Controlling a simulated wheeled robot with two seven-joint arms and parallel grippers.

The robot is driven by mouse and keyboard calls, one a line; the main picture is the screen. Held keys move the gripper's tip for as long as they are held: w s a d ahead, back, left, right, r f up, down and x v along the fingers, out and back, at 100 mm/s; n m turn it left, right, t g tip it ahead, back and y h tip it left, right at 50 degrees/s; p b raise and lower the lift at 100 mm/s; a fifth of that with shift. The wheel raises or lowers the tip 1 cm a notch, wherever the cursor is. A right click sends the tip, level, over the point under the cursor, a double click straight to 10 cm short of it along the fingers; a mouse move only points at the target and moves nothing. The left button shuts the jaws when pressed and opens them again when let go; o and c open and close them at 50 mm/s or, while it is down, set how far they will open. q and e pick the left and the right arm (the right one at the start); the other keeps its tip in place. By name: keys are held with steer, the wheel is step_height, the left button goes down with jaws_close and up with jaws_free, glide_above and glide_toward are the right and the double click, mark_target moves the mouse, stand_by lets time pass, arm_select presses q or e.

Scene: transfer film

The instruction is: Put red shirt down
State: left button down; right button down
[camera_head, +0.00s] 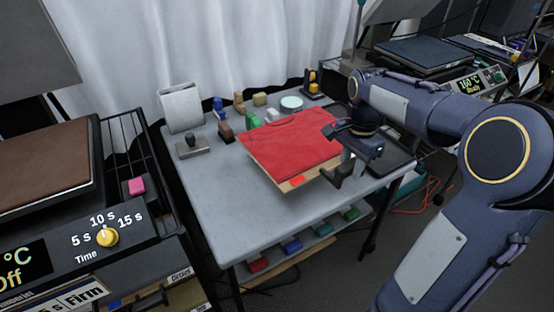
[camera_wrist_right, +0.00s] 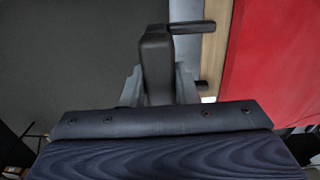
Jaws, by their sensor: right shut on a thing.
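The red shirt (camera_head: 292,143) lies flat on a thin wooden board (camera_head: 300,179) over the grey table (camera_head: 220,195). My right gripper (camera_head: 340,172) is at the board's right front edge and is shut on the board with the shirt on it. In the right wrist view, the red shirt (camera_wrist_right: 275,60) fills the right side, and the wooden board's edge (camera_wrist_right: 212,55) shows beside the fingers of my right gripper (camera_wrist_right: 190,55). I cannot tell whether the board touches the table or is slightly above it. My left gripper is not in view.
A white tilted panel (camera_head: 182,108), a small grey press block (camera_head: 193,146) and several small coloured items stand at the table's back. A dark tray (camera_head: 390,160) lies at the right. The table's front left is clear. Heat presses (camera_head: 45,165) flank the table.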

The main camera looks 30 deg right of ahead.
mark_target(310, 177)
steer(key=shift+w+a, duration=0.1)
steer(key=shift+w, duration=0.1)
steer(key=w+a+f, duration=0.1)
steer(key=a, duration=0.1)
steer(key=w+a+f, duration=0.2)
steer(key=a, duration=0.1)
steer(key=w+a+f, duration=0.1)
steer(key=a, duration=0.2)
steer(key=shift+w+a+f+b, duration=0.15)
steer(key=shift+f+b, duration=0.1)
steer(key=shift+b, duration=0.05)
steer(key=a+f, duration=0.1)
steer(key=w+a+f, duration=0.1)
steer(key=a+f, duration=0.1)
steer(key=f, duration=0.1)
steer(key=shift+w+f, duration=0.1)
steer(key=shift+w, duration=0.2)
steer(key=f, duration=0.2)
steer(key=f+b, duration=0.1)
steer(key=shift+w+a+f+m, duration=0.15)
steer(key=shift+a+f+m, duration=0.15)
steer(key=shift+a, duration=0.1)
steer(key=shift+f, duration=0.25)
